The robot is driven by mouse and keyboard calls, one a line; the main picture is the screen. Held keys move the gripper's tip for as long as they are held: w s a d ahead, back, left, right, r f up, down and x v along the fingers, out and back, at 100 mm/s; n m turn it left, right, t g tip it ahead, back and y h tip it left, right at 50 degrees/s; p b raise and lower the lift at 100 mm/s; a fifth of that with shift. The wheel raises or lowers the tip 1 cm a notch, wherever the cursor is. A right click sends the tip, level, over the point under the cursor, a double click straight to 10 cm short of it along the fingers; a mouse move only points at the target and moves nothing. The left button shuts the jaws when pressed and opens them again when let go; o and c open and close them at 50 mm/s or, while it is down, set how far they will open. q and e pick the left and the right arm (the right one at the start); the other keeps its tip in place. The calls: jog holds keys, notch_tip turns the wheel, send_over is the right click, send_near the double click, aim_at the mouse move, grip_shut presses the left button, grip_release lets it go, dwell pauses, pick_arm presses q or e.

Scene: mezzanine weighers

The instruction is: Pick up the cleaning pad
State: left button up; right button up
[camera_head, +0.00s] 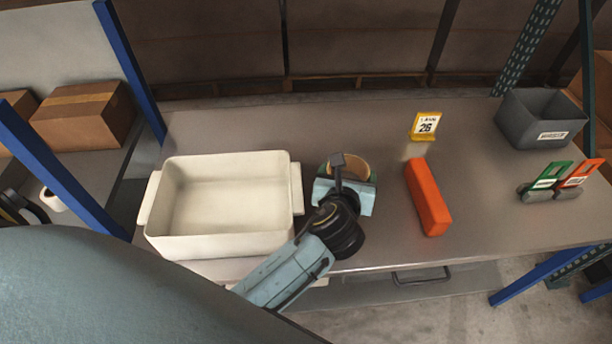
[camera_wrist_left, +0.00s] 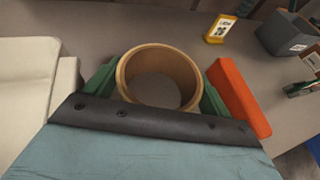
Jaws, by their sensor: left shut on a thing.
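My left gripper (camera_head: 345,178) is over the grey table and shut on a tan ring (camera_head: 361,164), open at its top like a tape roll. In the left wrist view the ring (camera_wrist_left: 188,75) sits between the two green fingers, which touch its sides. The table top shows through its hole. An orange oblong block (camera_head: 428,197) lies just right of the gripper, apart from it. It may be the cleaning pad, but I cannot tell for sure. My right gripper is not in view.
A cream tub (camera_head: 221,246) with side handles stands left of the gripper. A yellow sign marked 26 (camera_head: 425,126) stands behind the block. A grey bin (camera_head: 541,122) and two grey items with green and orange tops (camera_head: 557,180) are at the right. Cardboard boxes (camera_head: 85,115) sit far left.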

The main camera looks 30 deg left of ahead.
pick_arm(q)
notch_tip(320, 180, down, 6)
jog(key=shift+r+b, duration=0.1)
jog(key=shift+b, duration=1.1)
jog(key=shift+f, duration=0.55)
notch_tip(320, 180, down, 3)
jog(key=shift+f+b, duration=0.1)
jog(key=shift+b, duration=0.85)
jog(key=o, duration=0.9)
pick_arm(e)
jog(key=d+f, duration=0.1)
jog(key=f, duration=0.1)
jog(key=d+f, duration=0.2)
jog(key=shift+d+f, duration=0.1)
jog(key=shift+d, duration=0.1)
